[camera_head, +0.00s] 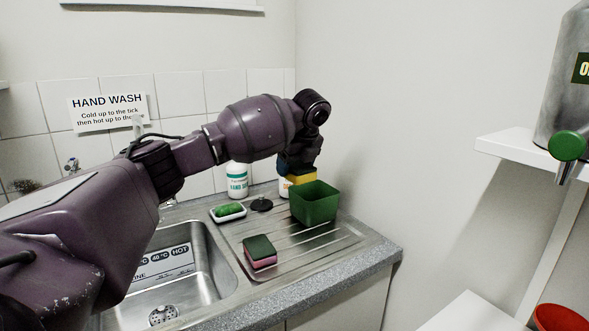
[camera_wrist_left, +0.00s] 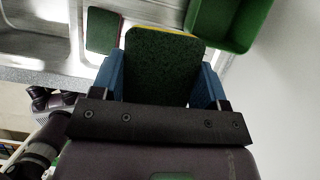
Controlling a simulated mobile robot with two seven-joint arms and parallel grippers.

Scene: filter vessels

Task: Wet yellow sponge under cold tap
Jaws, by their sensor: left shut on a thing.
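The yellow sponge (camera_head: 301,179) is behind the green tub at the back of the drainer in the head view. In the left wrist view its dark green scouring face (camera_wrist_left: 160,68) fills the space between the fingers, with a thin yellow edge behind. My left gripper (camera_head: 297,169) is shut on this sponge; its blue fingers (camera_wrist_left: 163,85) press its two sides. The sink basin (camera_head: 200,262) has a drain at its bottom. The tap is mostly hidden behind my left arm; a small metal tap handle (camera_head: 72,164) shows at the left. My right gripper is not in view.
A green tub (camera_head: 314,203) stands on the ribbed drainer (camera_head: 290,252). A pink sponge with a green top (camera_head: 260,252), a green soap bar in a white dish (camera_head: 229,211), a black plug (camera_head: 262,204) and a white bottle (camera_head: 237,180) are nearby. A wall closes the right side.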

